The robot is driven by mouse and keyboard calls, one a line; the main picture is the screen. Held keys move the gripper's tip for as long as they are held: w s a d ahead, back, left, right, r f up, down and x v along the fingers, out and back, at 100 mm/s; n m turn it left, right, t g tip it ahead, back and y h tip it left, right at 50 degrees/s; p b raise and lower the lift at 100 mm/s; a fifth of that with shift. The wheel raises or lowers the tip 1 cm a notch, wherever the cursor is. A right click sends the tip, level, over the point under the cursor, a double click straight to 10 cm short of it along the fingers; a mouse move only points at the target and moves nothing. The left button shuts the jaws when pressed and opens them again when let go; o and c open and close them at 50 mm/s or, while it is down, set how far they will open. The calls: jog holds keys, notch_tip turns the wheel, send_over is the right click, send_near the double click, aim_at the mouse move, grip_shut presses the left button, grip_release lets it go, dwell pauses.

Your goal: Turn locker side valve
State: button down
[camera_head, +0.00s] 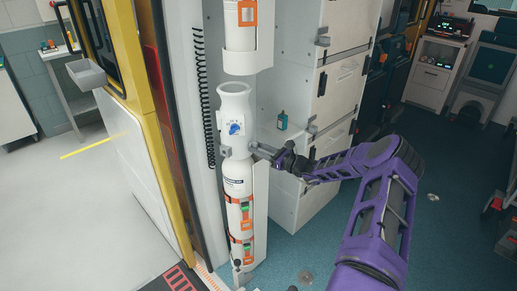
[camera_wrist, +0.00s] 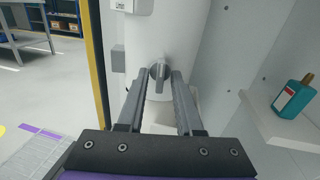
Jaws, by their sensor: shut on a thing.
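A white gas cylinder (camera_head: 236,170) stands upright in a white side locker, with a blue knob (camera_head: 236,128) on its upper front. In the wrist view the cylinder's white body (camera_wrist: 150,40) fills the upper middle. A small grey side valve (camera_wrist: 158,73) with an upright lever sits on it, between my fingertips. My gripper (camera_wrist: 160,80) is shut on this valve. In the head view my gripper (camera_head: 254,149) reaches the cylinder's right side from the right, and its fingers hide the valve there.
A second white cylinder (camera_head: 240,25) hangs above. A teal bottle (camera_wrist: 292,96) stands on a ledge close to the right of my gripper. White drawers (camera_head: 335,90) stand behind. A yellow door post (camera_head: 160,120) is at the left. The teal floor (camera_head: 440,215) at right is largely clear.

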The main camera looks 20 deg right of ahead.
jog(key=shift+m, duration=0.4)
jog(key=c, duration=0.9)
grip_release()
jog(key=shift+c, duration=0.2)
jog(key=shift+s+d, duration=0.1)
jog(key=v, duration=1.7)
jog(key=shift+s, duration=0.2)
